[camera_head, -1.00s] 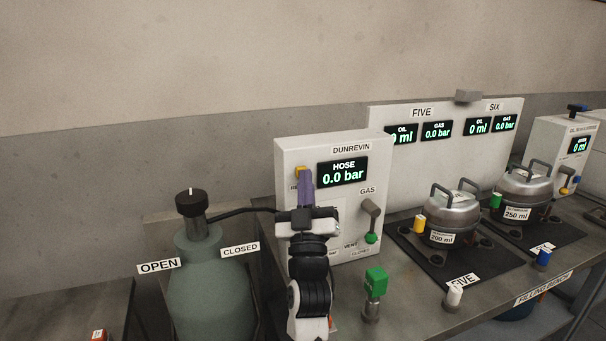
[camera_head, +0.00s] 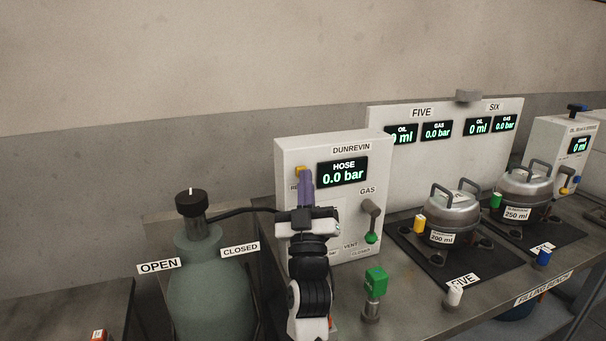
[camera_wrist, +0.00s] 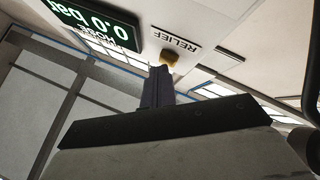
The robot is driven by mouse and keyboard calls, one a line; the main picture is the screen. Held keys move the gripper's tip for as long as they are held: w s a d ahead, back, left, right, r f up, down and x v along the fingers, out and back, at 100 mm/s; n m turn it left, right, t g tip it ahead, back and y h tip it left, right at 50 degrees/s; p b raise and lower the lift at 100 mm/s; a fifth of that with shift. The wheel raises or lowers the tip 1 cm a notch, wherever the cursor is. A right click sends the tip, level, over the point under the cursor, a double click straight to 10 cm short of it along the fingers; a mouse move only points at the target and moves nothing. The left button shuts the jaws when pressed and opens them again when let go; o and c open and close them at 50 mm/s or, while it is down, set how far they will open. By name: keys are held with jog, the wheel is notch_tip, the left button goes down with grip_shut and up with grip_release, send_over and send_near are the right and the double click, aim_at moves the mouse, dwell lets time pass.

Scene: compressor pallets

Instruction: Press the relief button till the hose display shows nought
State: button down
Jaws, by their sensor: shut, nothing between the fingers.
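The gas lever (camera_head: 371,222) with a green knob is right of my arm. A green bottle (camera_head: 210,290) with a black valve stands left. A green-topped fitting (camera_head: 375,282) stands on the bench in front. Two silver pots (camera_head: 453,207) stand farther right.

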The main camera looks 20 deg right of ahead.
jog(key=shift+f, duration=0.1)
jog(key=shift+s+b, duration=0.35)
jog(key=shift+s, duration=0.55)
jog(key=shift+s+b, duration=0.8)
jog(key=shift+s, duration=1.7)
jog(key=shift+s, duration=0.1)
